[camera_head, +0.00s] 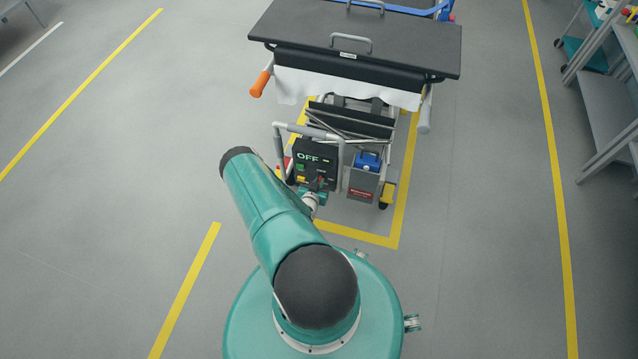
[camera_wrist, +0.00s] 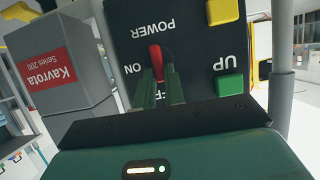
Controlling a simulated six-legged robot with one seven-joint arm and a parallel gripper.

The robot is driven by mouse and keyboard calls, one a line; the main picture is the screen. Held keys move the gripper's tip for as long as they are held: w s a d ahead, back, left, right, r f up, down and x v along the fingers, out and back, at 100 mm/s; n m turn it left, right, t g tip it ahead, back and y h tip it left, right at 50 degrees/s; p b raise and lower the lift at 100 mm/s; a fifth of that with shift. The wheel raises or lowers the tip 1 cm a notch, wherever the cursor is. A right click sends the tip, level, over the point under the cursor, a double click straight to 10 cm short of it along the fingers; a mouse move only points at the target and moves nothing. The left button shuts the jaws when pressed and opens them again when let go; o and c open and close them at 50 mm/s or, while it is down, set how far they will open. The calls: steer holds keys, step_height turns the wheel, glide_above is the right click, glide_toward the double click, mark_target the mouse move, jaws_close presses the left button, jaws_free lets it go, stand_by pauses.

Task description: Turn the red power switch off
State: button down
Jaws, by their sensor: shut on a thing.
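The red power switch (camera_wrist: 156,62) is a small lever on a dark control panel (camera_wrist: 190,40), seen upside down in the wrist view. My gripper (camera_wrist: 160,80) has its two green fingers closed around the lever. The word ON shows beside the lever; the OFF label is partly hidden by the fingers. In the head view the panel (camera_head: 330,172) carries large green OFF lettering, and my gripper (camera_head: 318,190) reaches its lower part. The lever's exact angle is hard to judge.
A green UP button (camera_wrist: 229,86) and a yellow button (camera_wrist: 222,11) sit beside the switch. A grey Kavrota box (camera_wrist: 70,70) stands next to the panel. A dark-topped cart (camera_head: 360,60) with an orange-gripped handle (camera_head: 260,84) stands behind.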

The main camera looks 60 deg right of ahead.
stand_by(0.3)
steer(key=c, duration=1.5)
jaws_free()
steer(key=shift+a, duration=0.1)
steer(key=v, duration=1.3)
steer(key=shift+a+r, duration=0.2)
steer(key=shift+a, duration=0.1)
